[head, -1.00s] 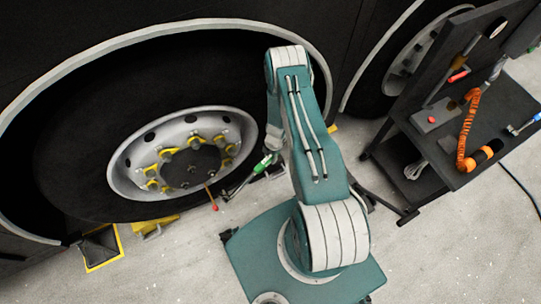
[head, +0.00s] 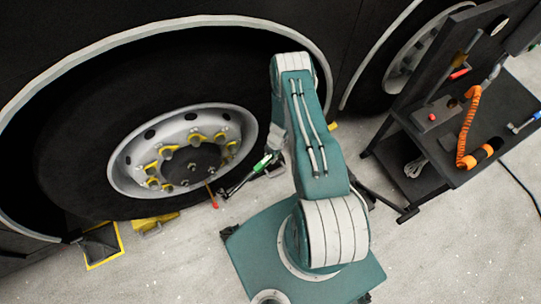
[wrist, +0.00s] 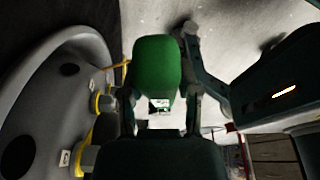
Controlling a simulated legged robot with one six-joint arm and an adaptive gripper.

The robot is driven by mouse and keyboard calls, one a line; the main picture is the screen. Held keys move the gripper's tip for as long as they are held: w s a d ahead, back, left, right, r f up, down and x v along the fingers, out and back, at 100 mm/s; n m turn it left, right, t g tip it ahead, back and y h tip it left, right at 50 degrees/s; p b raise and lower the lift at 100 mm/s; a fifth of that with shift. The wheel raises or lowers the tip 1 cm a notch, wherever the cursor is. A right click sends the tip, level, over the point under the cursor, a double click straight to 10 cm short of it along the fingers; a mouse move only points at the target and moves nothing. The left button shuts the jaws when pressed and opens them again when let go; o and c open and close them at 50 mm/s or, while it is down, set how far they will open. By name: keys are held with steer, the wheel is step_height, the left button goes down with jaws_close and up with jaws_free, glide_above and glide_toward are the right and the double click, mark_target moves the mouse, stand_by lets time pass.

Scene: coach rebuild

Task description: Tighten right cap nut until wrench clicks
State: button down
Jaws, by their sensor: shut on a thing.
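The coach wheel (head: 125,180) has a pale rim and a dark hub (head: 205,158) ringed by nuts with yellow markers. Small nuts show on the hub face; I cannot tell which is the right cap nut. My gripper (wrist: 160,95) is shut on the green handle (wrist: 157,62) of the wrench, which lies between its fingers in the wrist view. In the head view the green handle (head: 262,162) is at the wheel's lower right, with its dark shaft reaching down-left. My arm hides most of the gripper there. Contact between wrench and nut cannot be seen.
A thin rod with a red end (head: 214,203) sticks out below the hub. A yellow-edged chock (head: 101,246) stands by the tyre. A dark tool cart (head: 450,150) with an orange coiled hose (head: 467,128) is at the right.

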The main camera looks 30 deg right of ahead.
steer(key=shift+a+f, duration=0.1)
steer(key=shift+f, duration=0.35)
steer(key=shift+f, duration=0.1)
steer(key=shift+a+f+y, duration=0.2)
steer(key=shift+f+y, duration=0.5)
steer(key=shift+f, duration=0.25)
steer(key=shift+a+f+y, duration=0.15)
steer(key=shift+f+y, duration=0.1)
steer(key=shift+f, duration=0.3)
steer(key=shift+a+f+y, duration=0.15)
steer(key=shift+f+y, duration=0.1)
steer(key=shift+f, duration=0.25)
steer(key=shift+a+f+y, duration=0.2)
steer(key=shift+f+y, duration=0.05)
steer(key=shift+f, duration=0.25)
steer(key=shift+a+f+y, duration=0.2)
steer(key=shift+f+y, duration=0.05)
steer(key=shift+f, duration=0.25)
